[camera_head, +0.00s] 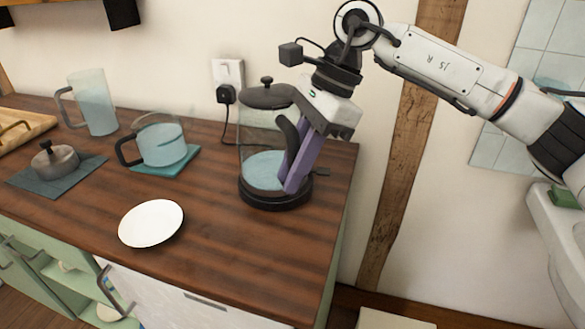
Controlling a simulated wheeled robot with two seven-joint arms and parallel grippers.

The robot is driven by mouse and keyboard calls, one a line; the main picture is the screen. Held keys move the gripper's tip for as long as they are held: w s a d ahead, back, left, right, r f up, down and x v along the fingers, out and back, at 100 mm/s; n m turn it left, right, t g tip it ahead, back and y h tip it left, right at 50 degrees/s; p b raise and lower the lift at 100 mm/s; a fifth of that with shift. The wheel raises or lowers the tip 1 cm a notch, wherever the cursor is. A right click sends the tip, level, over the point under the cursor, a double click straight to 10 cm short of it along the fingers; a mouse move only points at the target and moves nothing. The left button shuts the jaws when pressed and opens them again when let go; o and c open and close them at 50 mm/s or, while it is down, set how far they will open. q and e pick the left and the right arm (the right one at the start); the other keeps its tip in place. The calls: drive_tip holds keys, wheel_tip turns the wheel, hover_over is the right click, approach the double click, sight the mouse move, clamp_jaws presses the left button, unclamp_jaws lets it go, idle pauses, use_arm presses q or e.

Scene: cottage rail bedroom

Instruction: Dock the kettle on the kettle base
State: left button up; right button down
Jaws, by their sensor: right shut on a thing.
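The glass kettle (262,130) has a dark lid with a knob and a black handle (291,130). It holds some pale blue water and stands upright near the right end of the wooden counter. The round black kettle base (276,203) lies directly under it. The kettle looks level on the base, but I cannot tell whether it is fully seated. My right gripper (291,187), with purple fingers, comes down from the upper right and is shut on the handle. The fingers hide part of the handle and the kettle's right side. My left gripper is not in view.
A white plate (151,223) lies at the counter's front. A wall socket with a black plug (226,94) is behind the kettle.

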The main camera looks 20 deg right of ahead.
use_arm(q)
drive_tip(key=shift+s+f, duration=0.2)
use_arm(e)
drive_tip(key=shift+d+r, duration=0.1)
drive_tip(key=shift+r, duration=0.1)
idle(0.5)
drive_tip(key=shift+f, duration=0.15)
